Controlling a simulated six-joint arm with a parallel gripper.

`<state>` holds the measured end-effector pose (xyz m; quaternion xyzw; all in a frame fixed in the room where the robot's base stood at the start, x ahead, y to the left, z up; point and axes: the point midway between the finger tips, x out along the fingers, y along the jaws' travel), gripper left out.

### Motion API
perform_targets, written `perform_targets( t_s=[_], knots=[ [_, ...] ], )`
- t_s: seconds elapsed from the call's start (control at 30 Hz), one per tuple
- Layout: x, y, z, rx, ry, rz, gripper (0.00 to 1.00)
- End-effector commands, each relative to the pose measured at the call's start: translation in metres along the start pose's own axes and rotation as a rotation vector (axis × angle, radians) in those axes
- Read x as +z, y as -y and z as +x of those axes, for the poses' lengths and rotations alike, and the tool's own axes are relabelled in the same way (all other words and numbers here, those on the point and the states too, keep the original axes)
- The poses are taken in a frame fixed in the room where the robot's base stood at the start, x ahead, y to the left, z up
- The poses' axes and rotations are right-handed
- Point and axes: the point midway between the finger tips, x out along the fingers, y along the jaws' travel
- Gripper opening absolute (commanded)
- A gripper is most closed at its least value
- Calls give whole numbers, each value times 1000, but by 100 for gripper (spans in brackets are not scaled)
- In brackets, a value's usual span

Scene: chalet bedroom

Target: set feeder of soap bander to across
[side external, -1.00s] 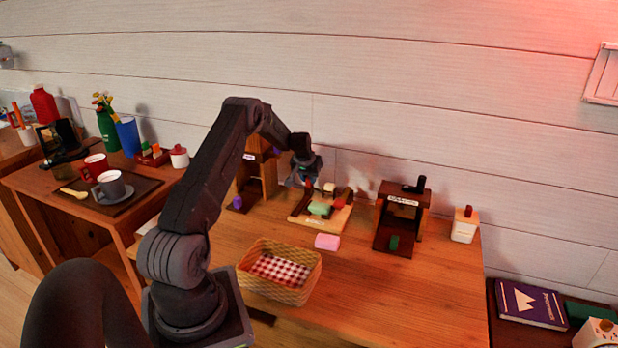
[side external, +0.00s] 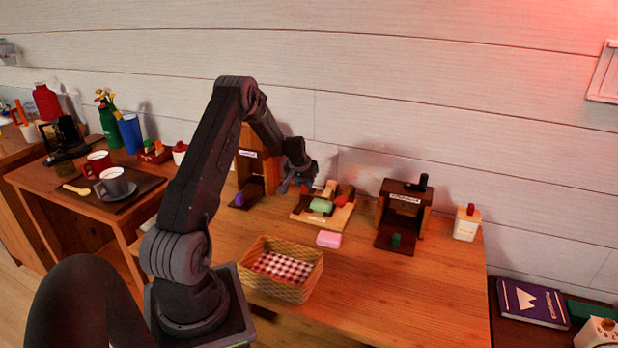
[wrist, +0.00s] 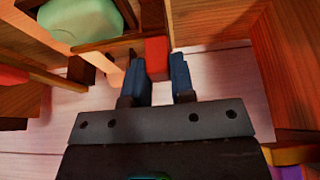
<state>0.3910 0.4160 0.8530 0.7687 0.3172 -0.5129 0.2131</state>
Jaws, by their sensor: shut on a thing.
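A low wooden station (side external: 306,217), which I take to be the soap bander, stands mid-table with a green soap bar (side external: 321,206) on it. The green bar also shows at the upper left of the wrist view (wrist: 80,22). My gripper (side external: 305,184) is down at the station's back left. In the wrist view my gripper's blue fingers (wrist: 160,80) are shut on a red block-like part (wrist: 157,56), perhaps the feeder's handle. The feeder's setting cannot be read, and the arm hides part of the station's back left.
A pink soap bar (side external: 329,239) lies in front of the station. A wicker basket (side external: 284,292) with checked cloth stands nearer. Wooden cabinet-like stations stand left (side external: 248,165) and right (side external: 405,205). The front right table is clear.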

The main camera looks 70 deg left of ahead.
Motion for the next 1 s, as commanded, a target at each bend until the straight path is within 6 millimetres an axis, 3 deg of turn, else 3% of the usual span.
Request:
perform_targets(
  t_s=[0.27,0.67,0.7,0.93,1.0],
  knots=[
    [34,0,-14,-1,1,-1,0],
    [40,0,-17,-1,7,0,0],
    [41,0,-16,-1,8,0,26],
    [39,0,-16,-2,4,0,48],
    [39,0,-16,-2,3,0,49]
  ],
)
